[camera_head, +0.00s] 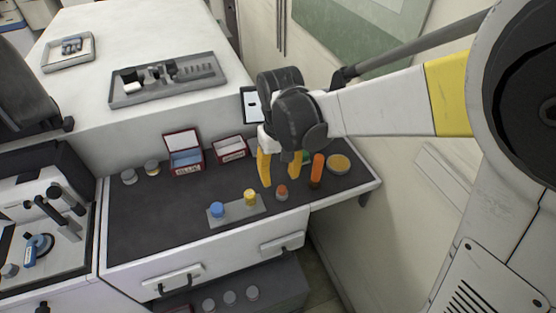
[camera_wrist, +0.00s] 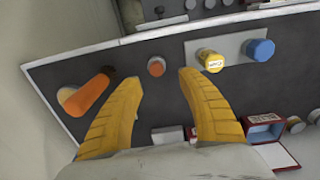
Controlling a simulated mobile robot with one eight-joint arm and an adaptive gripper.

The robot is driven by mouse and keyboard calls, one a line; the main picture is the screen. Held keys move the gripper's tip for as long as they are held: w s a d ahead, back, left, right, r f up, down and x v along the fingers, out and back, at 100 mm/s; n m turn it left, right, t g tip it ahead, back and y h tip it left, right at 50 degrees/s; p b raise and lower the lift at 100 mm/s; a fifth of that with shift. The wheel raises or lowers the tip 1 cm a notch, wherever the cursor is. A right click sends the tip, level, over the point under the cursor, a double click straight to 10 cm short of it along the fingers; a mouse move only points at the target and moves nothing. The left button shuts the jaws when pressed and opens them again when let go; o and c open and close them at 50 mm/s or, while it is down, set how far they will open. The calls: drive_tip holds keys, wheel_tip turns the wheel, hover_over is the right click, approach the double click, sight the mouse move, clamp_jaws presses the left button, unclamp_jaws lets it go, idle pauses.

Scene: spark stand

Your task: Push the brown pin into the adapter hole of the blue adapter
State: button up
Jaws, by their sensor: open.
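The blue adapter (camera_head: 217,210) stands on the left part of a flat grey plate (camera_head: 236,213); in the wrist view it is the blue cylinder (camera_wrist: 260,50) at upper right. A yellow adapter (camera_head: 250,197) stands on the same plate. No clearly brown pin shows; the nearest match is a small piece with an orange-brown top (camera_head: 282,192), right of the plate. It also shows in the wrist view (camera_wrist: 156,66), beyond and between my fingertips, apart from them. My gripper (camera_head: 279,180) is open and empty above the bench. The adapter hole cannot be made out.
An orange cylinder (camera_head: 318,168) stands upright beside a round tan-topped piece (camera_head: 338,163) at the bench's right end. Red-rimmed boxes (camera_head: 184,154) and small grey jars (camera_head: 129,176) line the back. The dark bench top (camera_head: 150,225) left of the plate is clear.

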sight(282, 188)
drive_tip(key=f+b, duration=0.1)
drive_tip(key=f, duration=0.3)
drive_tip(key=f+b, duration=0.1)
drive_tip(key=shift+s+d+f+b, duration=0.1)
drive_tip(key=shift+d+f+b, duration=0.2)
drive_tip(key=shift+f, duration=0.1)
drive_tip(key=shift+r, duration=0.1)
clamp_jaws()
